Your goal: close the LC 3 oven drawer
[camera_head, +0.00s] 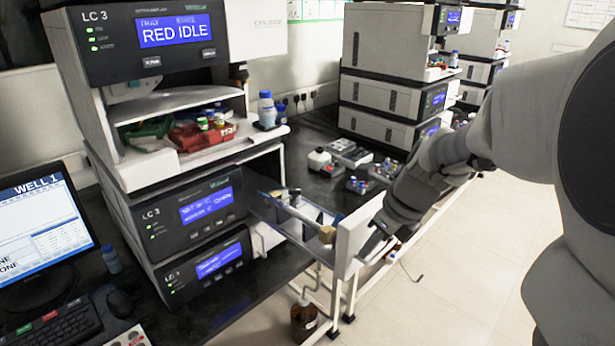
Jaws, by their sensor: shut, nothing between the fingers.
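The LC 3 oven drawer (354,237) stands open. Its white front panel is well out to the right of the lower LC 3 module (190,215), past the bench edge. Rails and fittings show between the panel and the module. My gripper (378,240) is shut and empty at the outer right side of the panel. It is partly hidden by my wrist and the panel edge, and I cannot tell whether it touches the panel.
A brown bottle (304,318) hangs or stands below the drawer. Small vial racks (362,184) and a white container sit on the black bench behind it. A monitor (42,235) is at left. Floor at right is clear.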

